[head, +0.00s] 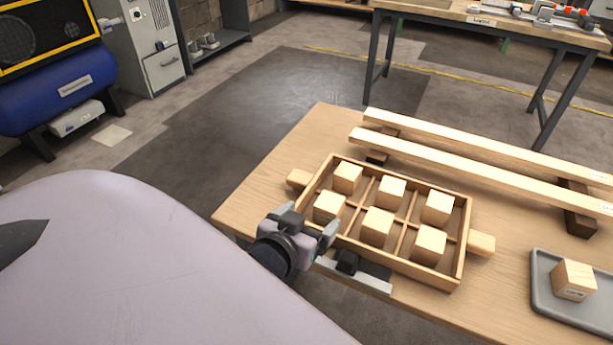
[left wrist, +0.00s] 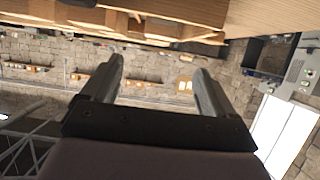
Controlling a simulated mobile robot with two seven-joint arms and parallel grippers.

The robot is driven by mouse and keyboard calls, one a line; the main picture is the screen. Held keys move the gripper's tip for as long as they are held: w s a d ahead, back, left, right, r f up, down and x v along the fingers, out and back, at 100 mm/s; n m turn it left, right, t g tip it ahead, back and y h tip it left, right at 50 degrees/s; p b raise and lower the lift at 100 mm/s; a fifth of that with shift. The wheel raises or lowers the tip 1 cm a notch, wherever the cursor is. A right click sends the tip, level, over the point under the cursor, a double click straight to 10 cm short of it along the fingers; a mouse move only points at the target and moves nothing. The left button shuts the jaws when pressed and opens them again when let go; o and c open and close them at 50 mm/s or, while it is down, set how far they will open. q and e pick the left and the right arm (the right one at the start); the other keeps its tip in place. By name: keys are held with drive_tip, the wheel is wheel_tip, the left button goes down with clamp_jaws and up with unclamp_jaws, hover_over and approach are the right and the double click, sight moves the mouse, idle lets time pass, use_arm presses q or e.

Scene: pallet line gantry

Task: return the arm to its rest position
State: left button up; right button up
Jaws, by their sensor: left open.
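My left gripper (head: 318,222) is near the table's front edge, at the near left part of the wooden tray in the head view. Its two fingers are apart, and I see nothing between them. In the left wrist view the open fingers (left wrist: 157,70) point past the underside of a wooden surface at the top of the picture. Whether the gripper touches the tray or table, I cannot tell. My right gripper is in neither view.
The divided wooden tray (head: 462,245) holds several pale cubes on the table (head: 270,180). Two wooden rails (head: 450,160) lie behind it. A grey tray (head: 541,292) with a labelled cube (head: 573,281) is at right. Open floor (head: 225,130) lies beyond.

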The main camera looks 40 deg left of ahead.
use_arm(q)
drive_tip(key=shift+s+d+r, duration=0.1)
drive_tip(key=shift+s+r, duration=0.1)
drive_tip(key=shift+s, duration=0.2)
idle(0.3)
drive_tip(key=shift+s+f, duration=0.15)
drive_tip(key=shift+f, duration=0.15)
drive_tip(key=s+d+f+m+g+h, duration=0.2)
drive_tip(key=s+f+g, duration=0.25)
drive_tip(key=s, duration=0.25)
drive_tip(key=s+d+f+m+g+h, duration=0.1)
drive_tip(key=s+d+f+m+g, duration=0.15)
drive_tip(key=s+g, duration=0.35)
drive_tip(key=w+d+f+t+h+p, duration=0.2)
drive_tip(key=w+f+t+p, duration=0.1)
drive_tip(key=w+t+p, duration=0.2)
drive_tip(key=shift+w+d+m+t+p, duration=0.15)
drive_tip(key=shift+w+m+t+p, duration=0.2)
drive_tip(key=shift+t+p, duration=0.9)
drive_tip(key=shift+t, duration=0.3)
